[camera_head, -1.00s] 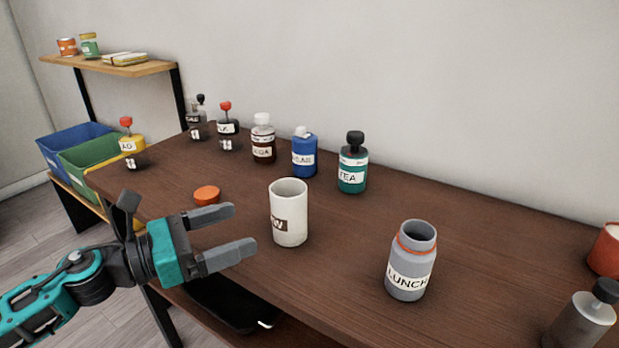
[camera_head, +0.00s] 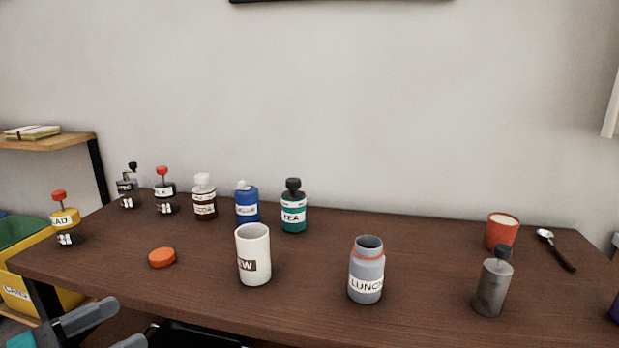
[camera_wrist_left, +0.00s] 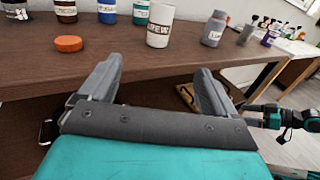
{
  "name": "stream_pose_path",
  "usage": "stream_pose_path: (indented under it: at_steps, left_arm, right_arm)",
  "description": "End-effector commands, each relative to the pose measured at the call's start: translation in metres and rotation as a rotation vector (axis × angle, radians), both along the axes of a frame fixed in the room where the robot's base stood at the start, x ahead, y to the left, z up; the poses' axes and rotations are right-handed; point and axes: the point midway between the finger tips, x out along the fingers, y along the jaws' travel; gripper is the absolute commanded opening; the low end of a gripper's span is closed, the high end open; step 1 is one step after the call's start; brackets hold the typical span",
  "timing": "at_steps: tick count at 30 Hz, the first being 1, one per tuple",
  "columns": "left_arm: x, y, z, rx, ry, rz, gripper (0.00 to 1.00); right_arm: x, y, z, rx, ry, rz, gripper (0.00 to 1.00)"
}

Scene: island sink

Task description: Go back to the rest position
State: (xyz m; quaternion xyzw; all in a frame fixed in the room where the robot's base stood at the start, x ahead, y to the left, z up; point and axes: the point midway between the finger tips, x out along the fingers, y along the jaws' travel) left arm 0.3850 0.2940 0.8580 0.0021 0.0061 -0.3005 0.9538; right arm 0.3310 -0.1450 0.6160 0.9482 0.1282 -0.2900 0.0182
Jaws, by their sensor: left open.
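My left gripper (camera_head: 115,328) is low at the left bottom of the head view, partly cut off by the frame edge. It is open and empty, in front of the table's front edge. In the left wrist view its two fingers (camera_wrist_left: 155,85) are spread apart with nothing between them. A white mug (camera_head: 254,257) and an orange lid (camera_head: 162,257) stand on the table beyond it, apart from the fingers. My right gripper is not in the head view; an arm with a dark end shows at the right of the left wrist view, its jaws unclear.
The brown table (camera_head: 310,255) holds an open grey LUNCH jar (camera_head: 366,272), a grey bottle (camera_head: 491,284), a red cup (camera_head: 502,232) and a spoon (camera_head: 555,249). Several labelled bottles, including a teal TEA one (camera_head: 293,208), line the back. Bins (camera_head: 25,232) stand at the left.

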Motion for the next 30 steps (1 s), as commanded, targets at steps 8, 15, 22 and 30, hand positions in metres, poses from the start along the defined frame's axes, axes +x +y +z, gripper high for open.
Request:
stream_pose_path:
  at_steps: [8,15,22,30]
  left_arm:
    - [0.004,0.01,-0.07,-0.979,0.444,0.319,0.91]
    - [-0.018,-0.044,-0.179,-2.07,0.94,0.633,0.91]
    - [-0.055,-0.157,-0.243,2.562,-1.218,-0.859,0.91]
    - [-0.061,-0.135,-0.175,2.622,-1.189,-0.891,0.91]
  right_arm:
    - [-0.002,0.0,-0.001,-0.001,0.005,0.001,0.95]
    - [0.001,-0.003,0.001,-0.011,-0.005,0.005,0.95]
    - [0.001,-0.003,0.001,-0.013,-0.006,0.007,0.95]
    - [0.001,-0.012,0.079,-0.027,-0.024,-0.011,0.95]
